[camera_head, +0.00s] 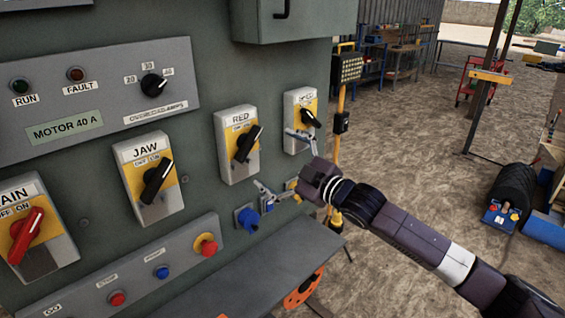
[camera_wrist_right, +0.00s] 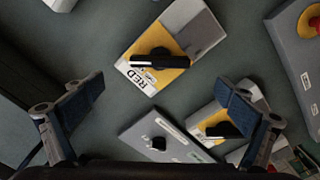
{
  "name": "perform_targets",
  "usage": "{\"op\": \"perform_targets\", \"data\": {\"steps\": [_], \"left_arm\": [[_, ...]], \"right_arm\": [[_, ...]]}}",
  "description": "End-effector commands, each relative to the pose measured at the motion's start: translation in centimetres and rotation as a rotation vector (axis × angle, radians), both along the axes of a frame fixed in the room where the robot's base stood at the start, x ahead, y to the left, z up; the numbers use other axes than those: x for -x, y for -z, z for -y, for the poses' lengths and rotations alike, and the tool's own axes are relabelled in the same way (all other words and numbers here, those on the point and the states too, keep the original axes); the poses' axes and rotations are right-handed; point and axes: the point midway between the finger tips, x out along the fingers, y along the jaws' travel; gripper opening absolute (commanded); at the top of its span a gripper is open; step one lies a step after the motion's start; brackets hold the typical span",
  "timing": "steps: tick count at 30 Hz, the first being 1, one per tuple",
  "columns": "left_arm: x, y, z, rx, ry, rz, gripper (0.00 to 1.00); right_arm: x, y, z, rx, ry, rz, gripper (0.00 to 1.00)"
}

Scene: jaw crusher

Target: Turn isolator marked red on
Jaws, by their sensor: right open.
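The isolator marked RED (camera_head: 237,168) is a grey box with a yellow plate and a black rotary handle (camera_head: 247,145) on the green panel. The handle slants from lower left to upper right; its small position marks are hard to read. In the right wrist view the RED isolator (camera_wrist_right: 185,28) is at upper centre, with its black handle (camera_wrist_right: 158,58) in full view. My right gripper (camera_head: 274,160) is open and empty, to the right of and slightly below the RED box. Its two fingers (camera_wrist_right: 160,88) are spread, with the handle above the gap between them. My left gripper is not in view.
The JAW isolator (camera_head: 150,190) is left of RED, and another isolator (camera_head: 296,98) is right of it. A blue socket (camera_head: 246,217) sits below RED. A red-and-yellow stop button (camera_head: 207,245) is at lower left. A grey cabinet (camera_head: 300,20) juts out above.

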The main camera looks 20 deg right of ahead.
Motion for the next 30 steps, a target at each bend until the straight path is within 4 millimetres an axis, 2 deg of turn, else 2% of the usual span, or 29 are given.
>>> {"op": "perform_targets", "data": {"steps": [3,9,26,29,30], "left_arm": [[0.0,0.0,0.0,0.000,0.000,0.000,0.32],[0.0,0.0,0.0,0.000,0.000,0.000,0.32],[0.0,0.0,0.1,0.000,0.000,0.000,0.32],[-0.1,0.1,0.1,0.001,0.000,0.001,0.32],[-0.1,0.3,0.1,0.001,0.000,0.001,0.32]], "right_arm": [[1.4,0.2,0.6,-0.001,0.001,-0.004,0.99],[2.7,0.1,1.0,0.000,0.000,-0.002,0.99],[2.9,0.1,1.1,-0.001,0.001,-0.001,0.99],[2.5,1.3,1.5,-0.010,0.013,-0.017,0.99],[2.3,2.5,2.0,-0.019,0.027,-0.034,0.99]]}}
